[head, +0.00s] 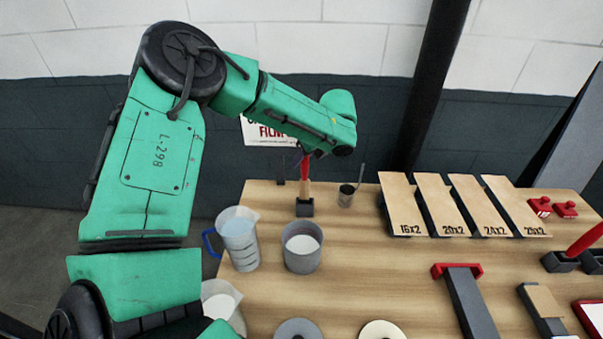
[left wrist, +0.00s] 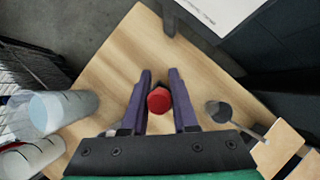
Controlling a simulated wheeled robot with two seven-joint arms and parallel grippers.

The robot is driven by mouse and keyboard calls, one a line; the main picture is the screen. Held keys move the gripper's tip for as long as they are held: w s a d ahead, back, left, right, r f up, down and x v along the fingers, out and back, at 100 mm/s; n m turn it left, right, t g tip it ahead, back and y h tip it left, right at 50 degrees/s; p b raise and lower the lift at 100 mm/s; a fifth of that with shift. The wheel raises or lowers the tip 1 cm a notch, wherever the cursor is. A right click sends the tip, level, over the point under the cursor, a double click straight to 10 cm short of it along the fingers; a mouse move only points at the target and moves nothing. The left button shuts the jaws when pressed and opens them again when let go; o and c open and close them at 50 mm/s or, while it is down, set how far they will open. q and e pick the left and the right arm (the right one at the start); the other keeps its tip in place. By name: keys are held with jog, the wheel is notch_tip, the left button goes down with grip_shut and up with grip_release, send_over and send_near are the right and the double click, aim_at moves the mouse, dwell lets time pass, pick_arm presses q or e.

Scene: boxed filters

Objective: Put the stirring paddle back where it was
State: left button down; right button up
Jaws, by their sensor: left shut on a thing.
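The stirring paddle (head: 305,168) has a red handle and a pale wooden lower part. It stands about upright at the back left of the table, with its lower end at a small black holder (head: 304,208); I cannot tell how deep it sits. My left gripper (left wrist: 160,82) is above it, pointing down, shut on the handle. In the left wrist view the handle's round red end (left wrist: 159,101) shows between the two fingers; the rest of the paddle is hidden below it. My right gripper is in neither view.
A measuring jug (head: 239,240) and a grey pot (head: 302,250) with white contents stand in front of the holder. A small metal cup (head: 346,196) with a thin rod is just right. Labelled boards (head: 402,207) stand further right. A sign (head: 262,132) is behind.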

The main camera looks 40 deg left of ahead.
pick_arm(q)
notch_tip(320, 180, down, 6)
jog(key=shift+r+p, duration=0.2)
jog(key=shift+p, duration=0.25)
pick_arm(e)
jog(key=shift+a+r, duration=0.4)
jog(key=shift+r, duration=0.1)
pick_arm(q)
jog(key=shift+f, duration=0.15)
jog(key=c, duration=0.7)
grip_release()
jog(key=shift+s+d, duration=0.1)
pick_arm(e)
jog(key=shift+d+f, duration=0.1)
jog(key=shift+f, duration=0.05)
